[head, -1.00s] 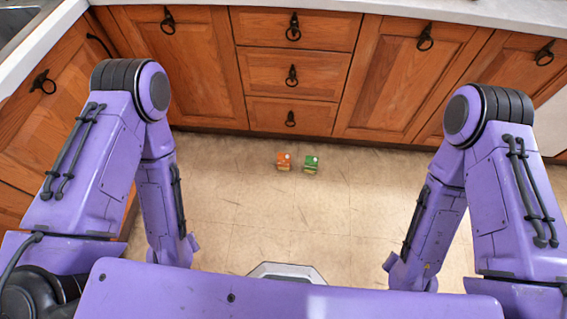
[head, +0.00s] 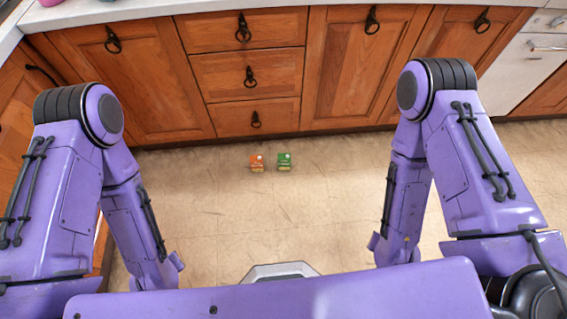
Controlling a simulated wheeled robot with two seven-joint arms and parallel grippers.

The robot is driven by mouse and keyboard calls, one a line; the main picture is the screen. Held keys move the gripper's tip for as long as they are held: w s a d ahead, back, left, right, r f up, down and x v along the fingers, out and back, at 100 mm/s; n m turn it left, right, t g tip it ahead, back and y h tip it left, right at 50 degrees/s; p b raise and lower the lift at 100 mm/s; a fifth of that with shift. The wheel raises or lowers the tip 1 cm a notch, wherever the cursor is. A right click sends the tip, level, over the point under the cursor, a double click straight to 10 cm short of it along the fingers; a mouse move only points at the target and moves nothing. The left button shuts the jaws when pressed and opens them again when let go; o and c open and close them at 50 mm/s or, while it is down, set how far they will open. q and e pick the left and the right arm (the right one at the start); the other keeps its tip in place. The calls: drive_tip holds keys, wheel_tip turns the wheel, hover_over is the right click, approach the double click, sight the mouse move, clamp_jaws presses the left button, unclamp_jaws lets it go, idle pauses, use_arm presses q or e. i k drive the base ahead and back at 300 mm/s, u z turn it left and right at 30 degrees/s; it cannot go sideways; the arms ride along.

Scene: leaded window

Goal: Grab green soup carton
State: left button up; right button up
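The green soup carton (head: 284,161) stands on the tiled floor in front of the wooden cabinets, near the middle of the head view. It is small and far off. An orange carton (head: 257,162) stands just to its left, with a narrow gap between them. My two purple arms hang down on either side, well short of the cartons. Neither gripper shows; the lower ends of both arms run down toward my body, and the gripper fingers cannot be seen.
Wooden cabinets and drawers (head: 247,75) with black ring pulls line the back under a pale countertop (head: 150,9). A white appliance (head: 525,70) stands at the right. The tiled floor (head: 320,210) between my arms and around the cartons is clear.

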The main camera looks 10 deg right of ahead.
sight(284, 159)
drive_tip(key=z, duration=0.15)
drive_tip(key=i, duration=0.6)
drive_tip(key=z, duration=0.65)
drive_tip(key=i, duration=0.55)
drive_tip(key=z, duration=0.25)
